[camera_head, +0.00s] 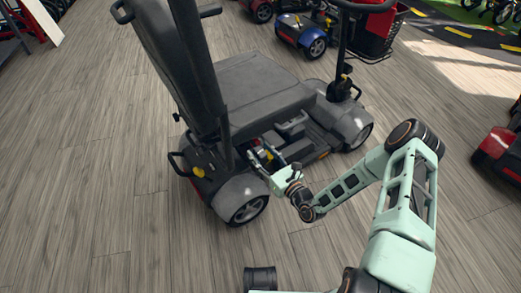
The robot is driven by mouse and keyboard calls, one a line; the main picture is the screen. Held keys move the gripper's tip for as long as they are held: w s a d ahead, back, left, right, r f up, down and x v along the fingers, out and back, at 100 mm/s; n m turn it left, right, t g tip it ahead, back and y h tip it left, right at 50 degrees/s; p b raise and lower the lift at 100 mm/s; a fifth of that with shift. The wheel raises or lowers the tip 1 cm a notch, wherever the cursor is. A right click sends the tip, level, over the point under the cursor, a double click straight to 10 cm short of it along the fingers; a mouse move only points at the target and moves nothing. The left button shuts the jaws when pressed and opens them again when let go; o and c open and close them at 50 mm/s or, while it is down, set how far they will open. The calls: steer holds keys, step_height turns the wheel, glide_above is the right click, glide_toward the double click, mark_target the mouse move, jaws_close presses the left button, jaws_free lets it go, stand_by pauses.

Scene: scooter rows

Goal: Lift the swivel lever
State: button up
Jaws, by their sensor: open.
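A grey and black mobility scooter (265,85) stands in the middle of the head view, its seat side facing my arm. My gripper (258,160) is at the scooter's near side, below the seat edge and just above the rear wheel cover. Its jaws are open, small in the picture and partly lost against dark parts. I cannot clearly pick out the swivel lever; the parts under the seat by the jaws are dark and partly covered by my gripper. I cannot tell whether the jaws touch anything.
The scooter's rear wheel (249,209) and grey wheel cover (238,189) lie just below my gripper. Other scooters stand at the back and a red one (500,150) at right. The wooden floor (110,190) at left is clear.

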jaws_close()
stand_by(0.4)
